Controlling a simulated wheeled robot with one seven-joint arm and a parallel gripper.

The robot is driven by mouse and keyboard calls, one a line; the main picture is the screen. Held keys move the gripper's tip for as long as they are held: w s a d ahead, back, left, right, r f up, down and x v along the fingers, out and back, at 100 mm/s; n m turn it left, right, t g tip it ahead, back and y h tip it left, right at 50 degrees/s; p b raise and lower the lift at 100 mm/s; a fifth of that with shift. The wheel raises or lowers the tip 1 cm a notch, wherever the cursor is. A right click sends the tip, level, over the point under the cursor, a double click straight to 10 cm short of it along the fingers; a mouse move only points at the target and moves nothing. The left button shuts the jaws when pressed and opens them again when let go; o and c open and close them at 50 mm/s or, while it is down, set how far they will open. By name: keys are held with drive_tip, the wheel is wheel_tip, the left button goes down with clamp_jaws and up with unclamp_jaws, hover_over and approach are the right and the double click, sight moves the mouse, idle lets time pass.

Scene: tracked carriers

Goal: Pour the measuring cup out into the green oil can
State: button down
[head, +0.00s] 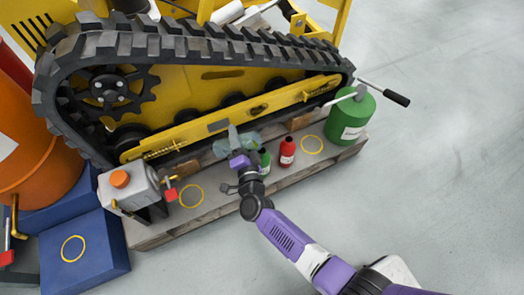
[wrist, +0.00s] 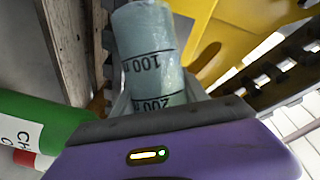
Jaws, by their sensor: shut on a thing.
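The measuring cup (head: 221,149) is translucent and pale green-blue. My gripper (head: 236,143) is shut on it, in front of the yellow track frame, and in the head view the cup looks tipped onto its side. In the wrist view the cup (wrist: 148,50) shows dark 100 and 200 marks; its opening and contents cannot be made out. A small green can (head: 264,160) with a dark top stands just right of my gripper, partly hidden by it. I see no stream of liquid.
A red bottle (head: 287,152) stands right of the small green can. A large green canister (head: 346,118) with a lever is at the platform's right end. A grey can with an orange cap (head: 130,187) is left. The tracked carrier (head: 215,90) stands close behind.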

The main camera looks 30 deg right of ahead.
drive_tip(key=shift+s+d+r+m+t+h+b, duration=0.1)
drive_tip(key=shift+r+m+t+b, duration=0.1)
drive_tip(key=shift+r+m+b, duration=0.3)
drive_tip(key=shift+w+d+r+m+t+h+b, duration=0.1)
drive_tip(key=shift+r+m+t+b, duration=0.15)
drive_tip(key=shift+m+b, duration=0.45)
drive_tip(key=shift+s+r+m+t+h+b, duration=0.15)
drive_tip(key=shift+r+m+b, duration=0.25)
drive_tip(key=shift+m+b, duration=0.2)
idle(6.2)
